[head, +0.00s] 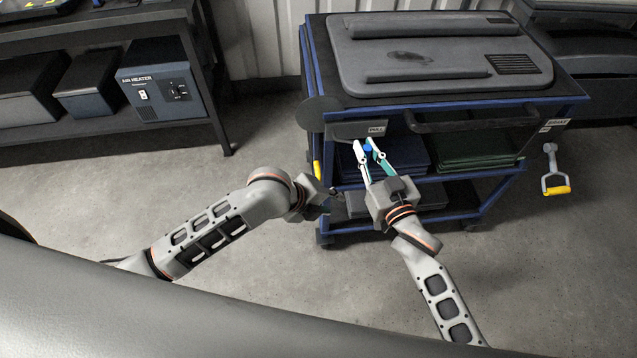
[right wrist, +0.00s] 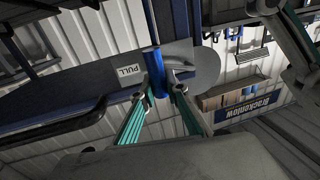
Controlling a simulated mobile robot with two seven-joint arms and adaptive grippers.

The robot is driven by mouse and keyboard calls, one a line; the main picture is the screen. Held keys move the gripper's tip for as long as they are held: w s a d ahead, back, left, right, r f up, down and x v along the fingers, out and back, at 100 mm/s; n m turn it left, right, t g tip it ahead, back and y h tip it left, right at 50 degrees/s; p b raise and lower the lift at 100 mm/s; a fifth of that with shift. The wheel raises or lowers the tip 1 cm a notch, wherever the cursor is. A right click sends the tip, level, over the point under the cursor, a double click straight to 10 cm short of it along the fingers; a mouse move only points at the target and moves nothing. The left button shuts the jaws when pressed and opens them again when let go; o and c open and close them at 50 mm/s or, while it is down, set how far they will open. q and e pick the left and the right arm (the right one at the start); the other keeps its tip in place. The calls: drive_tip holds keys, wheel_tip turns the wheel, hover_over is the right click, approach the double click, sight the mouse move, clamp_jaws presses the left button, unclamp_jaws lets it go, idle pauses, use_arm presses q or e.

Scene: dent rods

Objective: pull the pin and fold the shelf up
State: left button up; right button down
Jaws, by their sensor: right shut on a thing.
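A blue-framed cart (head: 575,98) stands ahead with a PULL label (head: 376,131) on its front left bracket. My right gripper (head: 368,150) is at this bracket with its green-and-white fingers closed on a blue pin. The pin (right wrist: 153,62) shows as a blue rod between the fingertips in the right wrist view, beside the PULL label (right wrist: 128,71). A dark round-ended plate (head: 318,110) juts from the cart's left corner; I cannot tell if it is part of the folding shelf. My left gripper (head: 322,200) is low by the cart's left side, its fingers mostly hidden.
A grey moulded panel (head: 435,55) lies on the cart top, with a dark handle bar (head: 470,120) along the front. Dark folded stacks fill the lower shelves. A yellow-gripped tool (head: 555,172) is at right. An air heater (head: 162,85) sits on a rack at left.

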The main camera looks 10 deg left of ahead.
use_arm(q)
drive_tip(key=w+a+r+m+g+y, duration=0.1)
drive_tip(key=w+a+r+m+y, duration=0.4)
drive_tip(key=m, duration=0.6)
drive_tip(key=shift+m+h, duration=0.4)
drive_tip(key=shift+h, duration=0.2)
drive_tip(key=x, duration=0.8)
drive_tip(key=a+x, duration=0.1)
drive_tip(key=x, duration=0.3)
drive_tip(key=shift+s+a+f, duration=0.1)
drive_tip(key=shift+s+f, duration=0.1)
drive_tip(key=shift+f, duration=0.1)
drive_tip(key=shift+g, duration=0.3)
clamp_jaws()
